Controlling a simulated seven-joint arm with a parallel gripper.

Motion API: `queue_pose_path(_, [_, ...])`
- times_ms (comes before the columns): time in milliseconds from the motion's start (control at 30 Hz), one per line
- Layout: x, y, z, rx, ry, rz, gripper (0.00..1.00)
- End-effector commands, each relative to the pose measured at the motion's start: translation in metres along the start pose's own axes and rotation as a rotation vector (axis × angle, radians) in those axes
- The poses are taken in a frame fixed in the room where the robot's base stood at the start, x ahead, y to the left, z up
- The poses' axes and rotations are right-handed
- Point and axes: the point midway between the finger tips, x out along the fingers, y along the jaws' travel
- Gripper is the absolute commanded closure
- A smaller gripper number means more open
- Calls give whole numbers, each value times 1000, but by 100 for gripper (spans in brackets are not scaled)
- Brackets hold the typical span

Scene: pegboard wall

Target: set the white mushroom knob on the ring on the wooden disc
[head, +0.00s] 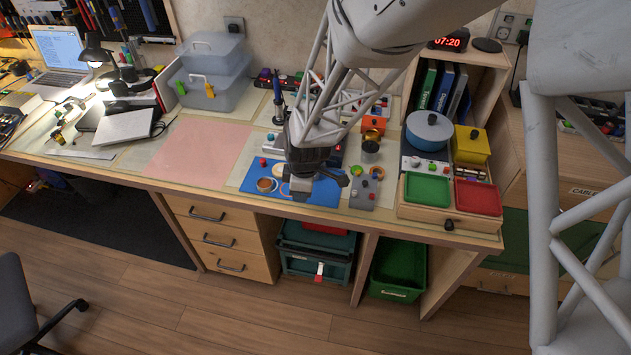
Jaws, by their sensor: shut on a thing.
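My gripper (300,190) is low over the blue mat (326,194) near the front edge of the bench. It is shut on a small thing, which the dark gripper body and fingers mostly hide. I cannot make out the white mushroom knob clearly anywhere else. A round brown wooden disc (267,184) with a pale rim lies on the left part of the mat, just left of my gripper. An orange curved edge (285,189) shows between the disc and the gripper. The ring on the disc is too small to tell apart.
A grey box with knobs (362,193) stands just right of the mat. Further right are a green tray (427,189), a red tray (478,197) and a blue pot (429,130). A pink sheet (203,150) lies flat and clear to the left.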

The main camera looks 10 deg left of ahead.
Motion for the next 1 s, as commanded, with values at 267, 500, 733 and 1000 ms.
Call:
queue_pose_path(267, [-3,66,-35,-326,-1,-37,100])
queue_pose_path(500, [-6,115,-60,-587,5,-68,100])
queue_pose_path(733, [-7,141,-74,-738,10,-85,100])
queue_pose_path(1000, [-8,147,-77,-776,12,-91,100])
